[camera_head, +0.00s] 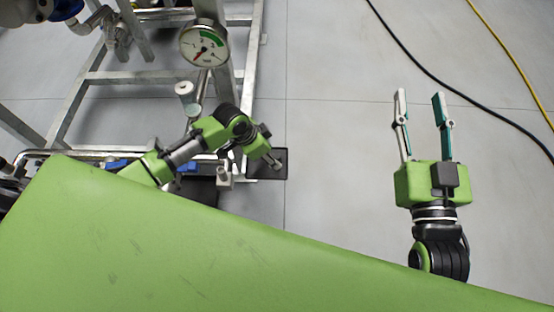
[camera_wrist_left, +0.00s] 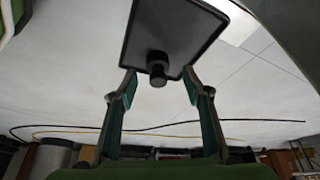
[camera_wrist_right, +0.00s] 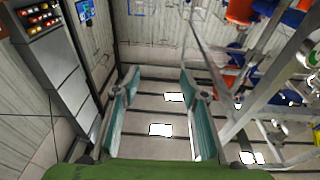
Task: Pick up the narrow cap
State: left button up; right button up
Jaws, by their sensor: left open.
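A small dark cylinder, which looks like the narrow cap (camera_wrist_left: 157,68), stands up from a dark square plate (camera_wrist_left: 198,20) in the left wrist view. My left gripper (camera_wrist_left: 158,84) is open, with its fingertips on either side of the cylinder in that picture; I cannot tell whether they touch it. In the head view my left gripper (camera_head: 269,146) is over the dark plate (camera_head: 254,171), and I cannot clearly separate the cap from the fingers. My right gripper (camera_head: 419,96) is open and empty above the floor at the right.
A metal skid frame (camera_head: 140,76) with a pressure gauge (camera_head: 204,43) and pipes stands at the upper left. My green body covers the bottom of the head view. Black (camera_head: 435,74) and yellow (camera_head: 513,62) cables lie on the grey floor at the right. Floor between the arms is clear.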

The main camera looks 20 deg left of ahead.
aim_at(274, 157)
pick_arm(q)
jog(key=b+x, duration=0.1)
jog(key=x, duration=0.1)
jog(key=b+x, duration=0.1)
jog(key=x, duration=0.1)
jog(key=shift+d+r, duration=0.1)
jog(key=shift+d, duration=0.1)
jog(key=c, duration=0.9)
pick_arm(e)
jog(key=s+r+t+y, duration=0.2)
jog(key=s+r+t, duration=0.2)
jog(key=r, duration=0.6)
jog(key=shift+s+t, duration=0.35)
jog(key=shift+t, duration=0.75)
